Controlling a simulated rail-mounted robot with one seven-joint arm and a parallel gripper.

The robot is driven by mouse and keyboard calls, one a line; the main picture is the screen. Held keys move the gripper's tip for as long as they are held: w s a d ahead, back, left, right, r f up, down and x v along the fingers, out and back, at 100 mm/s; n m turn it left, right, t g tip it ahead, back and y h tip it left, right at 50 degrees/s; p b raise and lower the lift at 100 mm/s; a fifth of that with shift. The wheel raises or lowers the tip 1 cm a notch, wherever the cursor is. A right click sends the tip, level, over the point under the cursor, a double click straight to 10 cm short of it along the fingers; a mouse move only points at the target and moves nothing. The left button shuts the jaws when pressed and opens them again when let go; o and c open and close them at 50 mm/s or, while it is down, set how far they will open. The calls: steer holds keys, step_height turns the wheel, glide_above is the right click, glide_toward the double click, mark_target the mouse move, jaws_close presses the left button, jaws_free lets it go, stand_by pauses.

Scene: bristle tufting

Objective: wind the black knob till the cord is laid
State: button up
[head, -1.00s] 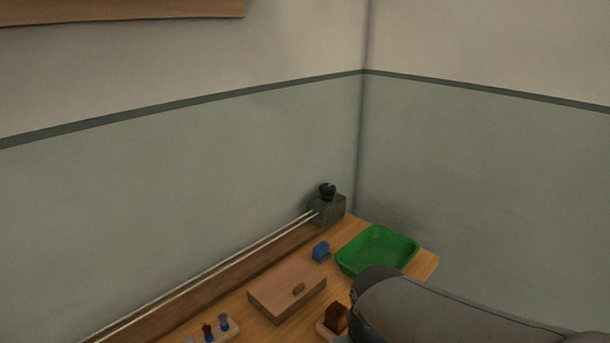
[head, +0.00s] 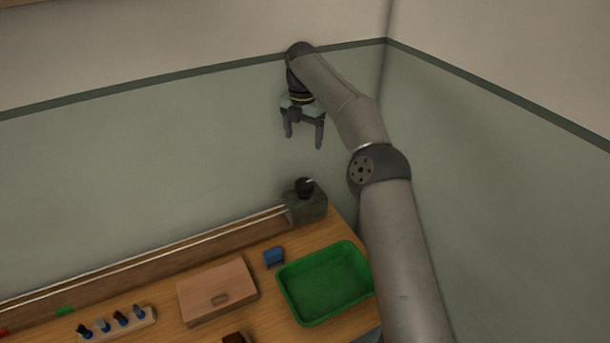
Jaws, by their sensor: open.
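The black knob (head: 304,187) sits on top of a dark grey box (head: 306,207) at the back right corner of the bench, with a pale mark on the knob. A pale cord (head: 150,255) runs left from the box along a wooden rail at the wall. My gripper (head: 304,144) hangs above the knob, fingers pointing down, open and empty. A clear gap separates the fingertips from the knob.
A green tray (head: 290,306) stands at the bench's right. A small blue block (head: 273,257) lies between it and a wooden box (head: 217,291). A rack (head: 118,325) with several blue-and-dark pieces is at front left. The air around the knob is clear.

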mark_target(304, 183)
step_height(304, 183, down, 18)
steer(key=shift+w+d+r+p, duration=0.1)
steer(key=shift+w+d+p, duration=0.05)
steer(key=shift+p, duration=0.15)
stand_by(0.3)
steer(key=c, duration=1)
